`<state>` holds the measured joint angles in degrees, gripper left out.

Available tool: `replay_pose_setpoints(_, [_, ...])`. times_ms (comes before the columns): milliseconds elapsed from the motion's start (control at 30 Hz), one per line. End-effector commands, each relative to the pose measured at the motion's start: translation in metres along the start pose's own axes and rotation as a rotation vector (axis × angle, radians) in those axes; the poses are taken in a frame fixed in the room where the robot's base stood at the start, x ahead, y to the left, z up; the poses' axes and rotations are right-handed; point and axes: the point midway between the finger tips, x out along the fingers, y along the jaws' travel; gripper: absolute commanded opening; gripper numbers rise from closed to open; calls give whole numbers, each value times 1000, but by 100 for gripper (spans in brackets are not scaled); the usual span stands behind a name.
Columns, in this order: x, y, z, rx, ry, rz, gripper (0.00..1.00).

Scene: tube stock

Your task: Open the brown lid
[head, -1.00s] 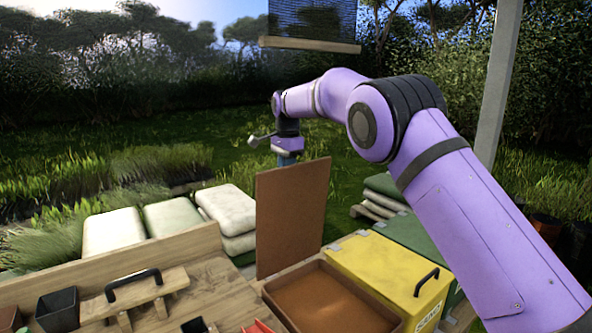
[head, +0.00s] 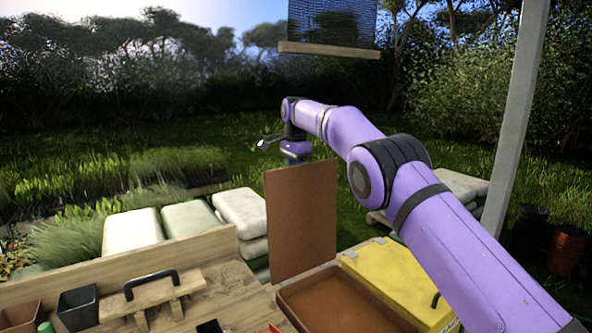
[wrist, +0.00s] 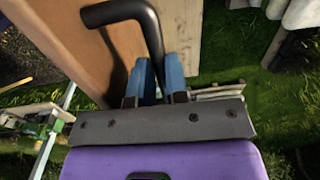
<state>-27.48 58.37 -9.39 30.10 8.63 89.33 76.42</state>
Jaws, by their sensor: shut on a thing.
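The brown lid (head: 303,222) stands raised, about upright, at the back edge of an open box (head: 345,300) with brown contents. In the wrist view the lid (wrist: 88,45) shows its edge and a black handle (wrist: 130,14). My gripper (wrist: 160,70) has blue fingers shut on this handle. In the head view my gripper (head: 296,158) is at the top of the lid, and the lid hides the handle and the fingertips there.
A yellow lid (head: 395,277) lies closed to the right of the open box. A wooden bench with a black-handled wooden tool (head: 150,290) and dark pots (head: 78,306) is at left. Pale sacks (head: 130,230) lie behind. A post (head: 515,130) stands at right.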

Motion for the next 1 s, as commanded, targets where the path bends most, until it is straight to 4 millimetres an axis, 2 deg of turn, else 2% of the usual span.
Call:
replay_pose_setpoints(33, [7,0,0,2,-3,11,0])
replay_pose_setpoints(267, [7,1,0,2,-3,11,0])
replay_pose_setpoints(300, [7,1,0,2,-3,12,17])
replay_pose_setpoints(400, [6,0,0,1,-2,10,40])
replay_pose_setpoints(767, [0,0,0,1,-1,3,40])
replay_pose_setpoints(1000, [-16,-1,0,1,-1,3,40])
